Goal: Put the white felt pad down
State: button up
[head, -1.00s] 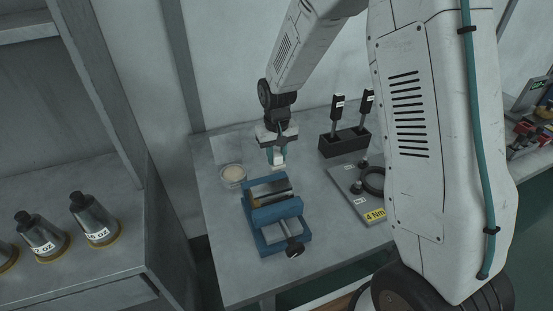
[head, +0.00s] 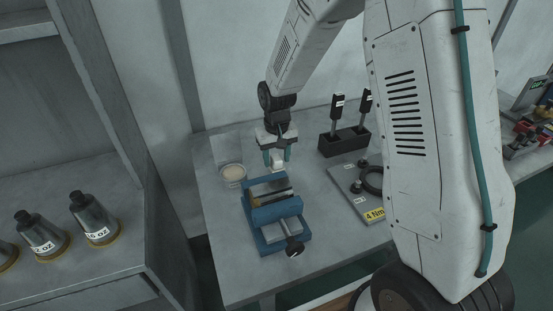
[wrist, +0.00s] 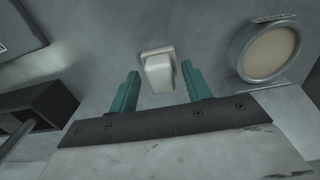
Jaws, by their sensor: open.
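The white felt pad (wrist: 159,74) is a small pale block just beyond and between my fingertips in the wrist view, with a lighter flat part at its far end. It also shows in the head view (head: 278,164), at the tips of my gripper. My gripper (head: 278,159) is open, with its two teal fingers apart. In the wrist view, my gripper (wrist: 160,75) has a clear gap between each finger and the pad. The pad seems to rest on the grey bench (head: 215,215), but its underside is hidden.
A blue vise (head: 275,208) stands close in front of the pad. A round tub with a cream top (head: 233,173) is to its left. A black holder with upright tools (head: 345,142) and a grey plate marked 4 Nm (head: 350,190) are to the right.

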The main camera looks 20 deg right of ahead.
aim_at(277, 158)
notch_tip(277, 158, up, 11)
jog(key=s+d+r, duration=0.2)
jog(key=s+r, duration=0.9)
jog(key=s, duration=0.3)
jog(key=s+d+r+t, duration=0.1)
jog(key=s+r, duration=0.1)
jog(key=s, duration=1.6)
jog(key=shift+r, duration=0.2)
jog(key=shift+o, duration=0.5)
jog(key=shift+s, duration=0.1)
